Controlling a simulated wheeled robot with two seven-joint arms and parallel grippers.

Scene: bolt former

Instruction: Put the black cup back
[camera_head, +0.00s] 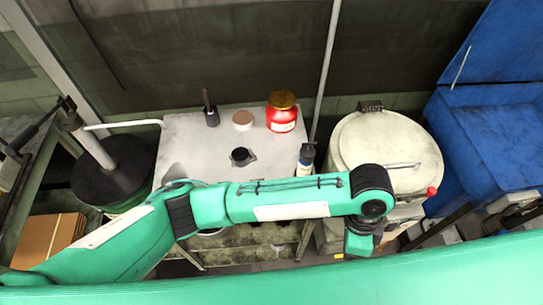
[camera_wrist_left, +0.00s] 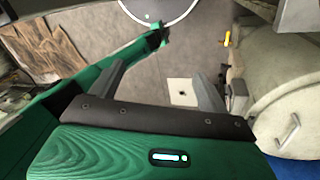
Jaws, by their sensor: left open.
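A small black cup (camera_head: 243,157) stands on the light grey table (camera_head: 180,150), near the table's middle and just behind my left arm in the head view. My left arm stretches across the front of the table to the right, so its wrist is well away from the cup, in front of the white round drum. My left gripper (camera_wrist_left: 160,85) shows in the wrist view with its two fingers spread, nothing between them, above the floor. Its fingertips are hidden in the head view. The cup does not show in the wrist view. My right gripper is not in view.
On the table stand a black holder with a stick (camera_head: 211,113), a brown-topped round tin (camera_head: 243,120), a red jar (camera_head: 282,112) and a dark bottle (camera_head: 306,158). A white lidded drum (camera_head: 375,140) stands to the right, beside a blue box (camera_head: 490,135). A pole rises behind the table.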

